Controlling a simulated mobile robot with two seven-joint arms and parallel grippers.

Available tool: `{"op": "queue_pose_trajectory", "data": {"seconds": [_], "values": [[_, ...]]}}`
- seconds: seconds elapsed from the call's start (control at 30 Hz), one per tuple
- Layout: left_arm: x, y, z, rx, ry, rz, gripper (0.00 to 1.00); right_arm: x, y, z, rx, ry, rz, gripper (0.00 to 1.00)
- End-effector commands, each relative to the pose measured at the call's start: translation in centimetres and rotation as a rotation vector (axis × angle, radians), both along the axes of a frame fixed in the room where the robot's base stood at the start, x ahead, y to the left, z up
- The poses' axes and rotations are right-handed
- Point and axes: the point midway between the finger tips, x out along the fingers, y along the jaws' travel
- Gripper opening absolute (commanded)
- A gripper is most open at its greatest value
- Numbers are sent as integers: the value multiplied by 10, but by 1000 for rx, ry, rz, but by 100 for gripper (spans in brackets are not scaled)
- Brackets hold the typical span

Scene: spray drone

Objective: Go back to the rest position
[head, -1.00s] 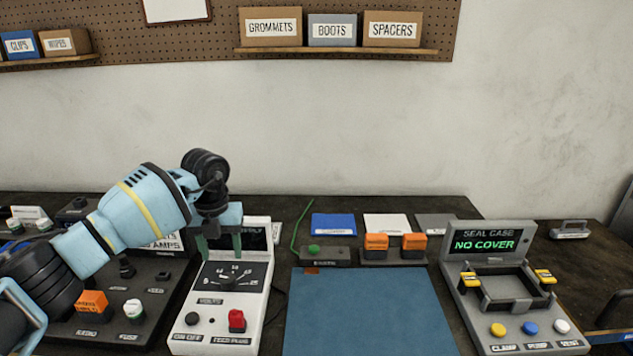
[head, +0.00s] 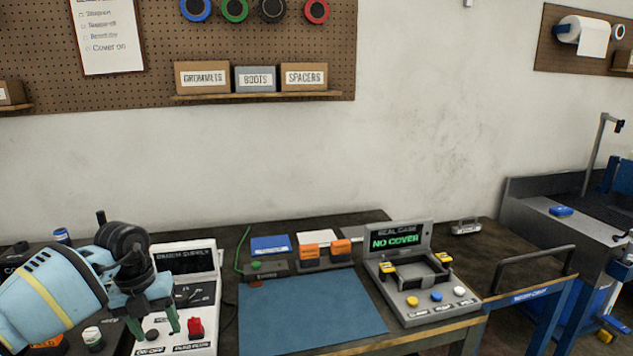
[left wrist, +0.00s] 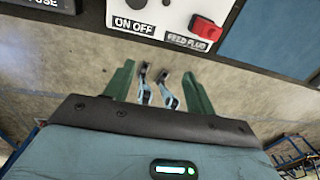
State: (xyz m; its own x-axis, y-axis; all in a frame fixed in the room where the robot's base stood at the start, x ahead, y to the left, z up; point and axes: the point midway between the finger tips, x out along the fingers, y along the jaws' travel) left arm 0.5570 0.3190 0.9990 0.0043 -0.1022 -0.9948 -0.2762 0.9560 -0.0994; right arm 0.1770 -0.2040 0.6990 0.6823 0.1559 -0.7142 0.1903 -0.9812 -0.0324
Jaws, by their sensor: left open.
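My left gripper (head: 152,328) is in the lower left of the head view, over the front of the white bench supply unit (head: 183,262). In the left wrist view its two green fingers (left wrist: 160,85) stand apart with nothing between them. The unit's front edge with the ON OFF label (left wrist: 133,25) and the red feed plug (left wrist: 205,30) lies beyond the fingertips. The red plug also shows in the head view (head: 196,329), to the right of the gripper. My right gripper does not show.
A blue mat (head: 310,313) lies clear on the bench. The seal case unit (head: 420,283) reads NO COVER, with an empty cradle. Orange-topped blocks (head: 310,251) stand behind the mat. A cart handle (head: 530,262) and a grey sink-like station (head: 560,225) stand at the right.

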Motion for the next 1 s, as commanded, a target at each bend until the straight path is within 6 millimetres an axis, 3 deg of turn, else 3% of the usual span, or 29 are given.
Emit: {"op": "queue_pose_trajectory", "data": {"seconds": [0.03,0.17,0.3,0.5,0.6,0.8,1.0], "values": [[-5,-17,-15,-54,8,-28,55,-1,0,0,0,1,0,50],[-17,-65,-42,-222,11,-94,55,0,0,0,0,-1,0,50],[-43,-130,-72,-476,17,-149,55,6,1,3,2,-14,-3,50],[-89,-223,-88,-925,9,-107,55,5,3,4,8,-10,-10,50],[-107,-253,-86,-1136,0,-19,55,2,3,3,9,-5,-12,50],[-129,-279,-78,-1486,-29,283,55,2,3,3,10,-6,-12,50],[-140,-263,-91,-1696,-59,726,55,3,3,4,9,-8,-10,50]]}}
